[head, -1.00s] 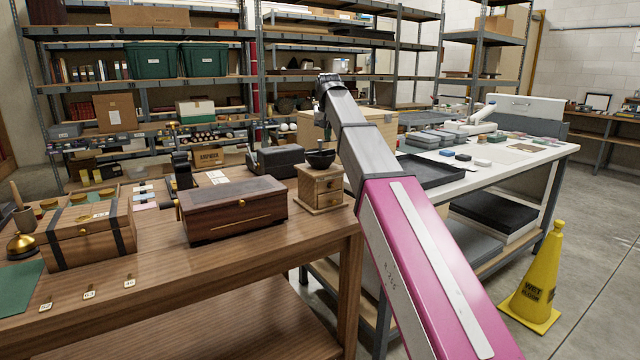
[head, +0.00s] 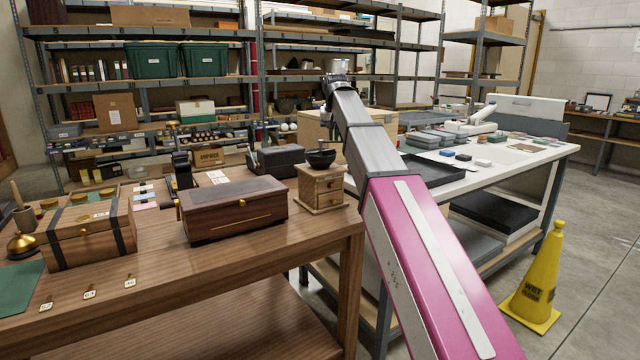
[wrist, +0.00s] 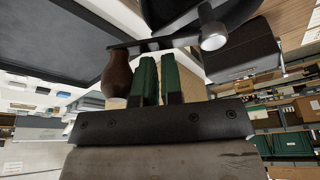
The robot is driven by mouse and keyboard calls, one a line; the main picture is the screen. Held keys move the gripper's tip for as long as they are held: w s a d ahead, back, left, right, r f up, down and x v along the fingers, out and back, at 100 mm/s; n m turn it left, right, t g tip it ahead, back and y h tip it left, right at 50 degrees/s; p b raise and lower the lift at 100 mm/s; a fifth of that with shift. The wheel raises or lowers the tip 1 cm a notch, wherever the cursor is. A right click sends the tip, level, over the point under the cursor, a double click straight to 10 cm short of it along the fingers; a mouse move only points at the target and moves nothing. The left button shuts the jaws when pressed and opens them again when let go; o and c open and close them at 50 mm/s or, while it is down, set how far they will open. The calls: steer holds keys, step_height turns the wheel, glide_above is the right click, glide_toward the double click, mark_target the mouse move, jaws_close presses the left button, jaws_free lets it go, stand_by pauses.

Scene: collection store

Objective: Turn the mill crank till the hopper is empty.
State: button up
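In the wrist view, the dark hopper (wrist: 175,8) shows at the top edge, with the dark crank arm (wrist: 160,44) across the upper part. The brown crank knob (wrist: 117,75) hangs from its left end. My gripper (wrist: 159,62) has its green fingers close together, just right of the knob, with nothing visible between them. In the head view my gripper is hidden.
A dark wooden box (head: 233,208) stands left of the mill, and a strapped chest (head: 85,234) farther left. A black tray (head: 432,171) lies on the white table to the right. A yellow wet-floor cone (head: 538,280) stands on the floor.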

steer(key=shift+d, duration=0.25)
steer(key=shift+c, duration=0.3)
steer(key=shift+r, duration=0.55)
steer(key=o, duration=0.6)
steer(key=shift+w+r, duration=0.1)
steer(key=shift+r, duration=0.25)
steer(key=shift+o, duration=0.5)
steer(key=shift+r, duration=0.35)
step_height(320, 180, up, 4)
steer(key=shift+a+r, duration=0.1)
steer(key=shift+r, duration=0.15)
